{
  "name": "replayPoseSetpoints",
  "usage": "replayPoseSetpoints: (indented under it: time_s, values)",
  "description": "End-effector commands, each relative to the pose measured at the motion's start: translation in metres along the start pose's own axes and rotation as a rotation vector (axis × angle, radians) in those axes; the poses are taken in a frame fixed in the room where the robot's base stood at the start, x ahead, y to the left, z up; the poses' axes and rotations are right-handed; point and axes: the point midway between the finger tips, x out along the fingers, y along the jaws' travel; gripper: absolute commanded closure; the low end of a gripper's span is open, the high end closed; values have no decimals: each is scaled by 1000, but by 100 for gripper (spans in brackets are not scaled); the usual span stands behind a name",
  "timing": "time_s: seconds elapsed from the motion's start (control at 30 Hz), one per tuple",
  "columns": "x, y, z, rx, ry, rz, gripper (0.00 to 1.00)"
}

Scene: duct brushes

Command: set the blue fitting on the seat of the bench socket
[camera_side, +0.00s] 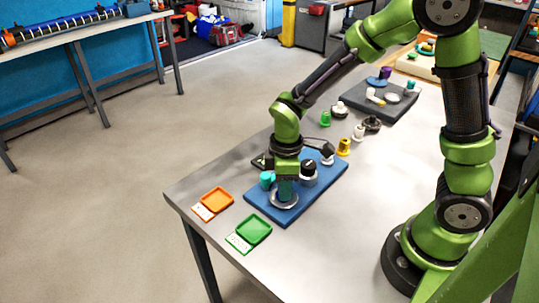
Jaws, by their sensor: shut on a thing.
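My gripper (286,180) points straight down over the front part of the blue board (320,192). It is shut on a dark blue-teal piece, which I take to be the blue fitting (285,190); the fingers hide much of it. The fitting is directly above or within a grey round part (283,201) on the board, which looks like the bench socket. I cannot tell whether the fitting touches the seat. A turquoise piece (267,179) stands close to the left of my gripper.
A grey cylinder with a black top (308,171) stands close right. Orange (216,199) and green (253,231) trays lie in front. The table's right front is clear.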

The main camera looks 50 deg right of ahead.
Motion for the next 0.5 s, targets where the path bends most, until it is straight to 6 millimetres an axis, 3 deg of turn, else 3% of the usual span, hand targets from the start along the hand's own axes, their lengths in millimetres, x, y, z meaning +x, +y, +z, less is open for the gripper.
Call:
replayPoseSetpoints:
  time_s: [0.5]
  values:
    - [5,0,0,0,0,0,100]
